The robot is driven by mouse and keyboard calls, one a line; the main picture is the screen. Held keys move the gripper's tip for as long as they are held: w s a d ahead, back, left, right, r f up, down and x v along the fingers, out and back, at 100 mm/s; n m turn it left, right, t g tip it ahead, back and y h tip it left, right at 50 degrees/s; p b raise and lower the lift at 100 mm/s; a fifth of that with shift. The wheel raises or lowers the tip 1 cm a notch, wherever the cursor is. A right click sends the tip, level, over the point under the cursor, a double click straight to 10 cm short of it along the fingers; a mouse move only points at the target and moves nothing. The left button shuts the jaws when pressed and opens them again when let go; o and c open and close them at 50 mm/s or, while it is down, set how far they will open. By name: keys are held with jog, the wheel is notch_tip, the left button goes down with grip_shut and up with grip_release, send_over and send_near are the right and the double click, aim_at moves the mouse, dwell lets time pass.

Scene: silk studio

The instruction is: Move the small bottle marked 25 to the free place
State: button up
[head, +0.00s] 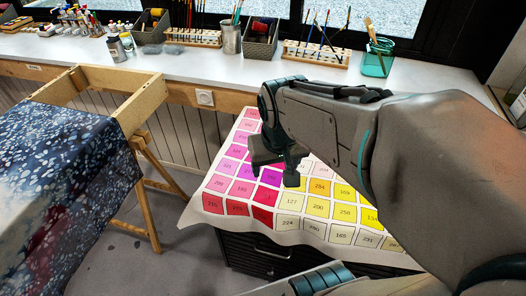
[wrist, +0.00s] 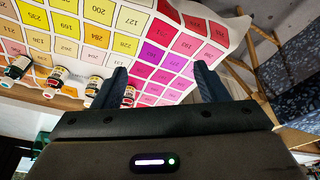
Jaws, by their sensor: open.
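My gripper (head: 278,172) is open and empty above the colour chart (head: 308,228), near its pink and purple squares.
The chart covers a dark drawer cabinet (head: 270,256). A white bench (head: 240,66) at the back holds brush racks (head: 315,52), a teal jar (head: 378,60), baskets and more bottles (head: 116,48). A wooden frame (head: 140,105) with blue patterned cloth (head: 60,170) stands at left. Floor between is clear.

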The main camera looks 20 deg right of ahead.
jog(key=shift+n+y, duration=0.3)
jog(key=s, duration=0.1)
jog(key=s+a, duration=0.1)
jog(key=s, duration=0.2)
jog(key=shift+a+f, duration=0.2)
jog(key=shift+f, duration=0.15)
jog(key=shift+r+p, duration=0.35)
jog(key=shift+r, duration=0.05)
